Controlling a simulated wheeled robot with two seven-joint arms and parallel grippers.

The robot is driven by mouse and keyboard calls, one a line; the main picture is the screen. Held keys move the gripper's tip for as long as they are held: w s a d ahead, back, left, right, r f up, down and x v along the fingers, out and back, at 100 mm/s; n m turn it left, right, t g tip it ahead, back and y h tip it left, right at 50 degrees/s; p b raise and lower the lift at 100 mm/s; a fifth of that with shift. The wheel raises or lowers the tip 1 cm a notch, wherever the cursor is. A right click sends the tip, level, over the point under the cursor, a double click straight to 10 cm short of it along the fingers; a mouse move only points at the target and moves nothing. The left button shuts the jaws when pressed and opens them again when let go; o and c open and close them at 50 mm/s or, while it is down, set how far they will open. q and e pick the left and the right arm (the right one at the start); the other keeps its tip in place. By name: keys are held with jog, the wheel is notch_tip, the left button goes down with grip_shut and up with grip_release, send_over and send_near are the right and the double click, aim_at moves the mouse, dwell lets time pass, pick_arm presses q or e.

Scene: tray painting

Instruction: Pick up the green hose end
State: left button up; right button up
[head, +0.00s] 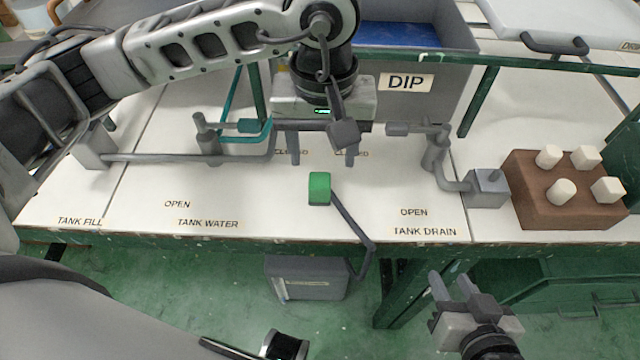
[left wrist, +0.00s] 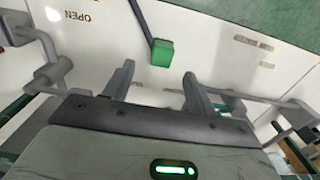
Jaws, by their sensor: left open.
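The green hose end (head: 319,188) is a small green block lying on the white bench top, at the end of a thin grey hose (head: 354,226). In the left wrist view the green hose end (left wrist: 162,52) lies just beyond and between the fingertips. My left gripper (head: 322,160) is open and empty, pointing down at the bench just behind the green block, with one finger to each side. Its fingers also show in the left wrist view (left wrist: 157,78). My right gripper (head: 453,282) is low at the front right, its fingers apart and empty, away from the hose.
Valve pipes with a teal handle (head: 250,126) at left and a grey handle (head: 400,129) at right flank my left gripper. A brown block with several white pegs (head: 530,205) stands at right. The DIP tank (head: 450,95) is behind. A grey box (head: 305,280) hangs below the bench edge.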

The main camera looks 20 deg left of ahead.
aim_at(320, 179)
pick_arm(q)
notch_tip(320, 179, down, 4)
jog(key=f, duration=0.5)
jog(key=shift+w+a, duration=0.1)
jog(key=shift+a, duration=0.15)
jog(key=shift+c, duration=0.3)
jog(key=c, duration=0.9)
